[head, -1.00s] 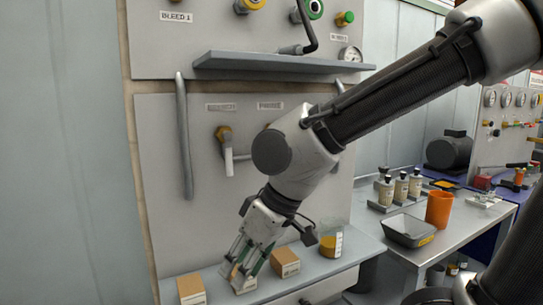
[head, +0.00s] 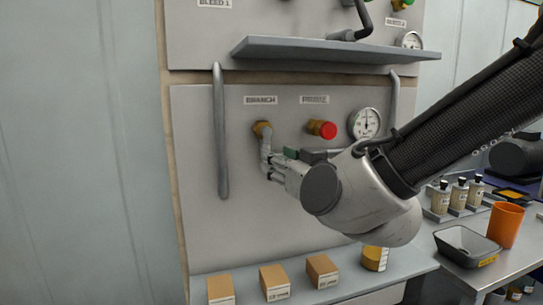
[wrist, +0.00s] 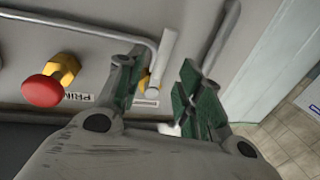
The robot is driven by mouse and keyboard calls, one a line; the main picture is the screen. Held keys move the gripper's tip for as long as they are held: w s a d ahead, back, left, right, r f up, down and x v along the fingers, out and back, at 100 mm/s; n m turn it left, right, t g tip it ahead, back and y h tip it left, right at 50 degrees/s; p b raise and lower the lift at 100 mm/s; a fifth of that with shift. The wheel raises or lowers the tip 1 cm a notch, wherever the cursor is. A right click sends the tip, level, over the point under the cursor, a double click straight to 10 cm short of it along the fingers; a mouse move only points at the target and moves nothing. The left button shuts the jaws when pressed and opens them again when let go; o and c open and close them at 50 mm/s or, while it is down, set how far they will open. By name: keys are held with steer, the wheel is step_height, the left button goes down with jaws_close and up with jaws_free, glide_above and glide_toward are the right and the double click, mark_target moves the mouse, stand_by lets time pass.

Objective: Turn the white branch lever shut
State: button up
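The white branch lever (head: 265,147) hangs down from its brass valve (head: 262,128) below the BRANCH label (head: 261,100). In the wrist view, turned upside down, the lever (wrist: 163,55) shows pale and straight between the finger lines. My gripper (head: 271,167) is at the lever from the right in the head view and partly hides its lower part. In the wrist view my gripper (wrist: 161,85) is open, with green pads either side of the lever. I see no clear contact with the lever.
A red knob (head: 327,130) and a gauge (head: 365,123) sit right of the lever. A vertical grey handle bar (head: 220,135) stands to its left. A shelf (head: 330,48) juts out above; small boxes (head: 273,280) stand on the ledge below.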

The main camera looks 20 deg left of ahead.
steer(key=x, duration=0.5)
steer(key=shift+w+a, duration=0.25)
steer(key=shift+a, duration=0.05)
jaws_close()
